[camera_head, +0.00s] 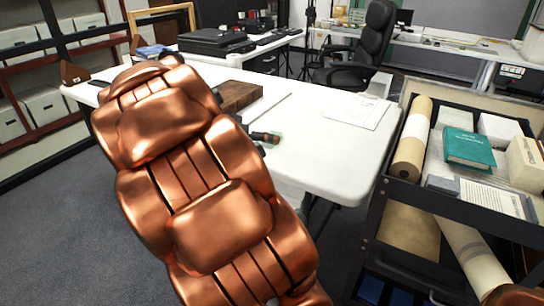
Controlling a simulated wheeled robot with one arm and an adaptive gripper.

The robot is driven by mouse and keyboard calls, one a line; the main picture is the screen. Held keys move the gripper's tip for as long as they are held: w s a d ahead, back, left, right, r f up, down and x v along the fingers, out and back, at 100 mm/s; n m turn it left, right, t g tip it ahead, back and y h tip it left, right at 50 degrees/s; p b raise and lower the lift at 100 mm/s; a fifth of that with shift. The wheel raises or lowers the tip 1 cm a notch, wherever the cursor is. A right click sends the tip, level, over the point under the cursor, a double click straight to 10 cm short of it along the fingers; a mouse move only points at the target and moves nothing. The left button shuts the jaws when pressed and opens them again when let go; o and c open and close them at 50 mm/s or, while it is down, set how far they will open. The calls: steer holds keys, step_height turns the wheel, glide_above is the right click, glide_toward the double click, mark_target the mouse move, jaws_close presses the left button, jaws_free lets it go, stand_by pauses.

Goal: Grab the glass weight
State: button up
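My copper-coloured arm fills the left and middle foreground and hides part of the white table (325,150). At its right edge, the dark tip of my gripper (262,141) shows just above the table; the rest of it is hidden behind the arm. A small greenish tint shows at that tip, but I cannot tell whether it is glass. I cannot make out the glass weight clearly. I cannot tell whether the gripper is open or shut.
A brown wooden block (238,96) and paper sheets (350,110) lie on the table. At right, a dark cart (440,215) holds a paper roll (412,140), a green book (469,149) and boxes. A black chair (372,45) stands behind.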

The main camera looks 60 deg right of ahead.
steer(key=w+d+f+b, duration=0.1)
steer(key=w+d+f, duration=0.1)
steer(key=d, duration=0.1)
steer(key=w+d+f+m+t+h+b, duration=0.1)
steer(key=w+d+f+b, duration=0.1)
steer(key=d+f, duration=0.1)
steer(key=w+d+f+m+h+b, duration=0.1)
steer(key=w+d+f+b, duration=0.1)
steer(key=d+f, duration=0.1)
steer(key=shift+w+d+t, duration=0.2)
steer(key=shift+d+t, duration=0.1)
steer(key=shift+d, duration=0.1)
steer(key=shift+s+x, duration=0.15)
steer(key=shift+x, duration=1.75)
steer(key=shift+s+x, duration=0.1)
steer(key=shift+x, duration=1.75)
steer(key=shift+f, duration=0.2)
steer(key=c, duration=1.4)
steer(key=shift+c, duration=0.2)
